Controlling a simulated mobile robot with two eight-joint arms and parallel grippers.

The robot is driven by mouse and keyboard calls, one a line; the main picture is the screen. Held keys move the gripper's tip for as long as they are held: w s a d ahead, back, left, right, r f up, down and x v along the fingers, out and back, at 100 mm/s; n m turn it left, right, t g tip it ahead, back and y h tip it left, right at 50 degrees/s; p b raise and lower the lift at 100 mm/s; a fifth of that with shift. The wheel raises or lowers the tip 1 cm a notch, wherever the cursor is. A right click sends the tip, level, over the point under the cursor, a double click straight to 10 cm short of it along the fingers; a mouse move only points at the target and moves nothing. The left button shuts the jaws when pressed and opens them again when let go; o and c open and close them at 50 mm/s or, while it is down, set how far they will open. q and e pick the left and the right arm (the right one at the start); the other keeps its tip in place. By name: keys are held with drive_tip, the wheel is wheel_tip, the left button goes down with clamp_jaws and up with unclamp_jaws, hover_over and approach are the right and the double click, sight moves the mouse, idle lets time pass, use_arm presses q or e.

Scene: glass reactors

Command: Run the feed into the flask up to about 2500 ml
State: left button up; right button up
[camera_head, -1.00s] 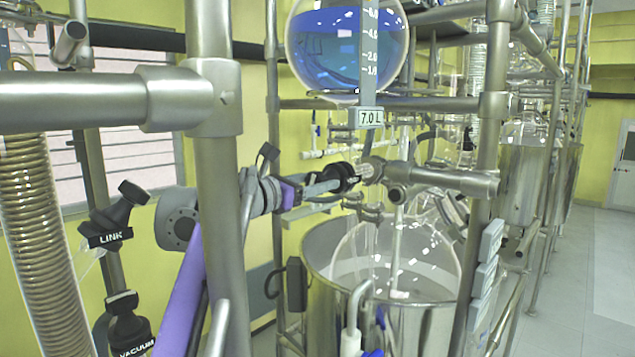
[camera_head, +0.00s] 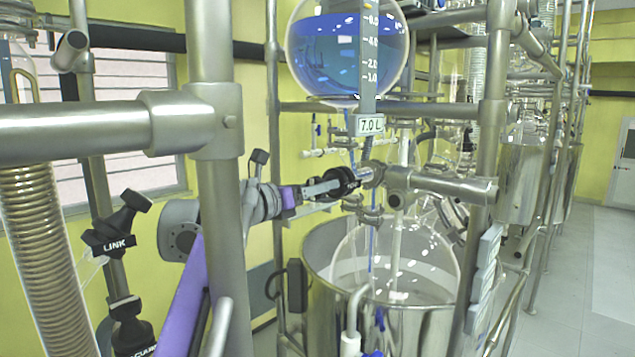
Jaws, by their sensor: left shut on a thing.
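The feed vessel (camera_head: 348,55) is a round glass bulb with blue liquid, hanging at top centre. Its scale strip shows several marks, and a tag below reads 7.0 L. A black tap knob (camera_head: 345,177) sits on the feed line below the vessel. My left gripper (camera_head: 330,186) comes in from the left and is shut on the knob. A thin blue stream (camera_head: 373,245) runs down below the tap into the clear round flask (camera_head: 410,260). The flask stands in a steel pot. No clear liquid level shows in it. My right gripper is not in view.
The steel pot (camera_head: 325,285) surrounds the flask. Steel frame bars (camera_head: 215,180) cross in front of and beside my left arm. LINK and partly hidden VACUUM valves (camera_head: 115,235) are at left. An open aisle (camera_head: 590,270) lies at right.

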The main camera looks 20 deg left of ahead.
use_arm(q)
drive_tip(key=n+p, duration=0.1)
drive_tip(key=n, duration=0.2)
drive_tip(key=shift+n, duration=0.4)
drive_tip(key=n, duration=0.3)
drive_tip(key=shift+a+n, duration=0.1)
drive_tip(key=shift+n, duration=0.2)
drive_tip(key=n, duration=0.4)
drive_tip(key=shift+f+n, duration=0.1)
drive_tip(key=shift+n, duration=0.2)
drive_tip(key=n, duration=0.4)
drive_tip(key=shift+f+n, duration=0.1)
drive_tip(key=shift+n, duration=0.2)
drive_tip(key=n, duration=0.9)
drive_tip(key=shift+f+n+b, duration=0.1)
drive_tip(key=shift+n+b, duration=0.3)
drive_tip(key=n, duration=0.4)
drive_tip(key=shift+n, duration=0.3)
drive_tip(key=shift+n+b, duration=0.4)
drive_tip(key=shift+n, duration=1.9)
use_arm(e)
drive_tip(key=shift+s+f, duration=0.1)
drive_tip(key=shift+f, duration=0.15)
